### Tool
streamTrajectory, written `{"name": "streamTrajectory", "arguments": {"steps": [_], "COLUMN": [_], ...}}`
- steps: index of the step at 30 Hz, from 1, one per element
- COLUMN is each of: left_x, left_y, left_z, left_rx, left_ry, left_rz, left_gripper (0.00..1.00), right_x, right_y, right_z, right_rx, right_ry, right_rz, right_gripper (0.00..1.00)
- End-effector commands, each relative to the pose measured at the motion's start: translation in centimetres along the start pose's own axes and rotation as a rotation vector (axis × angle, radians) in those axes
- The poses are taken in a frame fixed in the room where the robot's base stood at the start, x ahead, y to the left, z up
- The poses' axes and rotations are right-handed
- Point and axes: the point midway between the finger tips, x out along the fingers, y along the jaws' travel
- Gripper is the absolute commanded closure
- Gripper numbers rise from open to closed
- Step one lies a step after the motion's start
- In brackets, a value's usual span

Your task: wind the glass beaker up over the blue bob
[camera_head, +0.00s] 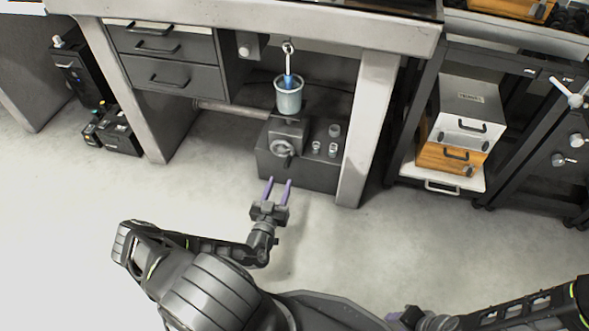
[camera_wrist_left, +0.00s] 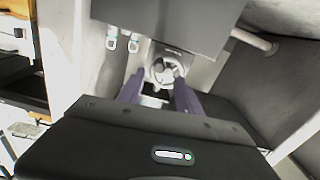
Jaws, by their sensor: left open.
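The glass beaker (camera_head: 289,101) stands under the table on top of a grey lifting stand. The blue bob (camera_head: 288,81) hangs on a rod from a ring above. It shows at the beaker's mouth; how deep its lower end sits is unclear. The stand's round handwheel (camera_head: 281,147) faces me; it also shows in the left wrist view (camera_wrist_left: 161,70). My left gripper (camera_head: 279,181) is open and empty, its purple fingers pointing at the handwheel from in front, apparently short of it. My right gripper (camera_head: 401,317) is only partly visible at the bottom edge.
The stand sits on a dark box (camera_head: 305,171) with several small weights (camera_head: 332,149) right of the wheel. Pale table legs (camera_head: 368,130) flank the space. Grey drawers (camera_head: 170,73) are at left, a rack with boxes (camera_head: 469,113) at right. The floor in front is clear.

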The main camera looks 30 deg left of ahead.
Motion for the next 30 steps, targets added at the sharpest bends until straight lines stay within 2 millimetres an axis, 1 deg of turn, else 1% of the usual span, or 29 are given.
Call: {"name": "streamTrajectory", "arguments": {"steps": [6,10,14,22,26,30], "left_x": [0.1,0.8,2.3,6.4,7.5,7.9], "left_y": [0.1,0.1,0.2,0.2,0.2,0.2], "left_z": [0.1,0.2,0.3,0.3,0.2,0.1], "left_rx": [0.004,0.005,0.006,0.007,0.006,0.006], "left_ry": [-0.001,-0.001,-0.001,-0.001,-0.001,-0.002], "left_rz": [0.004,0.004,0.007,0.007,0.007,0.006], "left_gripper": [0.59,0.59,0.59,0.59,0.59,0.59], "right_x": [0.0,0.3,0.9,2.3,2.6,2.5], "right_y": [0.0,0.1,0.3,0.7,0.8,0.8], "right_z": [0.0,0.0,0.0,-0.2,-0.2,-0.3], "right_rx": [0.000,0.000,0.000,0.001,0.001,0.001], "right_ry": [0.000,0.001,0.003,0.010,0.013,0.014], "right_rz": [0.000,0.000,0.000,0.000,0.000,0.000], "right_gripper": [0.64,0.64,0.64,0.64,0.64,0.64]}}
